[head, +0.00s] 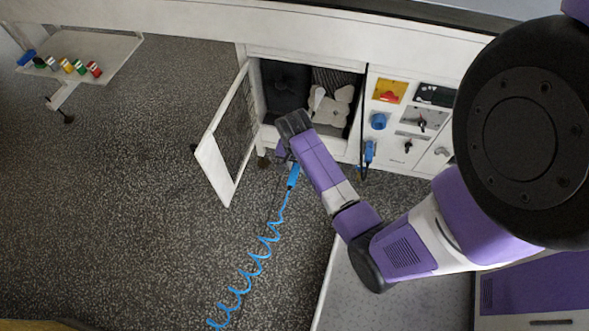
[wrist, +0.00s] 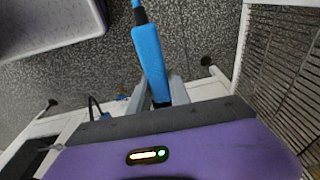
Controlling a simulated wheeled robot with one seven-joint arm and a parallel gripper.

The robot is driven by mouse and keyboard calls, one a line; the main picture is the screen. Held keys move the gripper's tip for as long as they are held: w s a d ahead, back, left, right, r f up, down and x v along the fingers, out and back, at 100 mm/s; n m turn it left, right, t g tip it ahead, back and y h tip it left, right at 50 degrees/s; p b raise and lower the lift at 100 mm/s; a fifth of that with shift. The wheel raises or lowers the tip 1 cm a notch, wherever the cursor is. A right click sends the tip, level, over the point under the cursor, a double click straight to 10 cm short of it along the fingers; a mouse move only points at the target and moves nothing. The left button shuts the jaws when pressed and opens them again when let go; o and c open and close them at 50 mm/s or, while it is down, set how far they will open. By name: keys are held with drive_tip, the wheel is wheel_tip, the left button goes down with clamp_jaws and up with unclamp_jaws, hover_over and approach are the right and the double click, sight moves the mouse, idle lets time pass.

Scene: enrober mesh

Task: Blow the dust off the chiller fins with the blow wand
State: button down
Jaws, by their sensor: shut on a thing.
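The blue blow wand (head: 293,176) is held in my gripper (head: 284,150), which is in front of the open cabinet. In the wrist view my gripper (wrist: 163,95) is shut on the wand's blue handle (wrist: 150,60), which slants up to the left. A coiled blue hose (head: 262,252) trails from the wand across the floor. The chiller fins (head: 338,77) show as dark ribs at the right inside the cabinet. Pale grey dust patches (head: 335,106) cover their lower part. The wand's nozzle is hidden behind my gripper and wrist.
The cabinet's mesh door (head: 213,172) stands open at the left; its mesh (wrist: 282,60) is close at right in the wrist view. A control panel (head: 405,127) with switches is right of the opening. A shelf (head: 105,45) with coloured items is far left. Floor between is clear.

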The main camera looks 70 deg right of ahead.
drive_tip(key=shift+w+a+r, duration=0.15)
drive_tip(key=shift+r, duration=0.2)
drive_tip(key=shift+f, duration=0.1)
drive_tip(key=d+b, duration=0.2)
drive_tip(key=d, duration=0.2)
drive_tip(key=shift+f+b, duration=0.1)
drive_tip(key=shift+b, duration=0.2)
drive_tip(key=shift+w+d+n+b, duration=0.1)
drive_tip(key=shift+d+n+b, duration=0.25)
drive_tip(key=shift+d, duration=0.5)
drive_tip(key=shift+r, duration=0.2)
drive_tip(key=s+p, duration=0.5)
drive_tip(key=s, duration=0.5)
drive_tip(key=shift+s+d, duration=0.25)
drive_tip(key=shift+d, duration=0.15)
idle(0.5)
drive_tip(key=shift+a, duration=0.1)
idle(0.6)
